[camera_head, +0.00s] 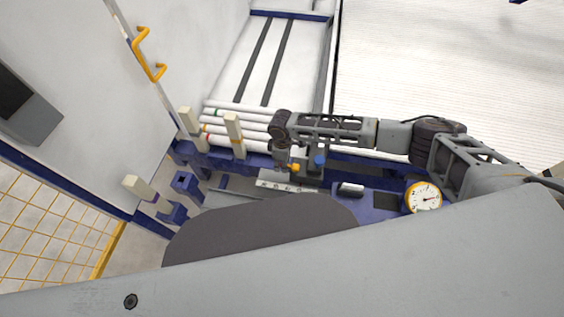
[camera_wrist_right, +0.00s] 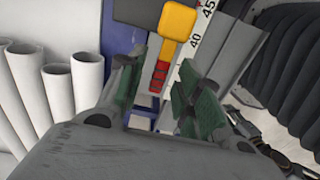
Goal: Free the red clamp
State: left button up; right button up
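A red ribbed piece (camera_wrist_right: 159,76) with a yellow handle (camera_wrist_right: 178,20) shows in the right wrist view, just beyond the fingertips; I take it to be the red clamp. In the head view only a small yellow part (camera_head: 294,167) of it shows, beside my right gripper. My right gripper (camera_head: 282,165) points down over the workbench. The clamp lies in line with the gap. I cannot tell whether the fingers touch it. My left gripper is not in view.
White pipes (camera_head: 240,125) lie behind the bench between cream posts (camera_head: 234,135); their open ends (camera_wrist_right: 56,85) show left in the wrist view. A numbered ruler (camera_head: 275,185), a blue knob (camera_head: 320,160) and a round dial gauge (camera_head: 423,197) are near the right arm.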

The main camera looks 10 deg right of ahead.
jog(key=shift+c, duration=0.4)
grip_shut()
